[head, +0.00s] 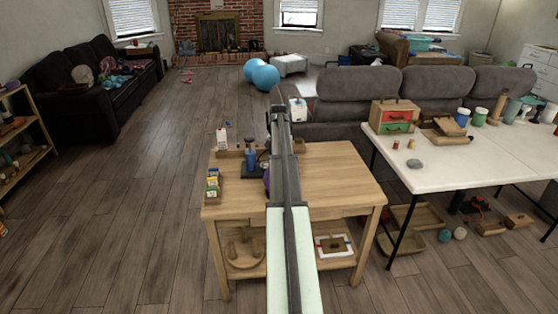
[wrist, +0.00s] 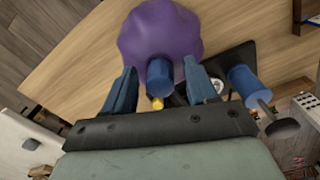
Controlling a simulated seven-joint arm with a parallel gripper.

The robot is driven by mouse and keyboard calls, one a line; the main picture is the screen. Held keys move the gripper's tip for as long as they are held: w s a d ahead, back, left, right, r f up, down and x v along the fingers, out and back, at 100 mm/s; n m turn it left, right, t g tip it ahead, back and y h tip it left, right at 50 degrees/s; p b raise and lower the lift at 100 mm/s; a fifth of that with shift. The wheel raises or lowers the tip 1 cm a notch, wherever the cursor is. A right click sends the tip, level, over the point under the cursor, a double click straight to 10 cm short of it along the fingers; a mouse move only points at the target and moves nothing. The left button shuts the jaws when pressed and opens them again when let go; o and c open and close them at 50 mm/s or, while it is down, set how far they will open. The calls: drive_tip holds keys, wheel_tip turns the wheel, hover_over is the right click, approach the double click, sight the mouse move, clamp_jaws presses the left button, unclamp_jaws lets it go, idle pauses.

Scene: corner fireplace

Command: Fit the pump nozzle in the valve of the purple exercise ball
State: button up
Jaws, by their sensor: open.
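The purple ball (wrist: 158,22) is at the top of the wrist view, on the wooden table. In the head view only a sliver of it (head: 266,181) shows beside my arm. A blue cylinder (wrist: 160,76) with a yellow tip (wrist: 157,103), seemingly the pump nozzle, is in front of the ball; I cannot tell whether they touch. My gripper (wrist: 159,68) is open, one finger on each side of this cylinder. The blue pump (wrist: 243,80) with a dark handle stands to the right on a black base; it shows in the head view (head: 250,159). The valve is not visible.
The wooden table (head: 335,172) carries a tray of small boxes (head: 213,185) at its left edge and a white carton (head: 222,133) at the back left. Its right half looks clear. A white table (head: 465,160) with many objects stands to the right.

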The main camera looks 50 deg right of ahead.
wheel_tip(320, 180, up, 14)
idle(0.7)
drive_tip(key=w+a+f+n, duration=0.35)
drive_tip(key=a+f, duration=0.65)
drive_tip(key=a, duration=0.4)
drive_tip(key=w+a+f+n, duration=0.2)
drive_tip(key=w+a+f, duration=0.3)
drive_tip(key=a+f, duration=0.7)
drive_tip(key=s+a+f+n, duration=0.35)
drive_tip(key=a+f, duration=0.25)
drive_tip(key=a, duration=0.6)
drive_tip(key=s+a+f+n, duration=0.2)
drive_tip(key=s+a+f, duration=0.3)
drive_tip(key=a, duration=0.8)
drive_tip(key=s+a+f+n, duration=0.2)
drive_tip(key=s+a+f, duration=0.3)
drive_tip(key=a, duration=0.7)
drive_tip(key=s+f+g, duration=0.3)
drive_tip(key=s+f, duration=0.7)
drive_tip(key=s, duration=0.4)
drive_tip(key=s+f+g, duration=0.3)
drive_tip(key=s+f, duration=0.7)
drive_tip(key=s, duration=0.4)
drive_tip(key=shift+s+f+g, duration=0.15)
drive_tip(key=shift+f+g, duration=0.2)
drive_tip(key=shift+g, duration=0.05)
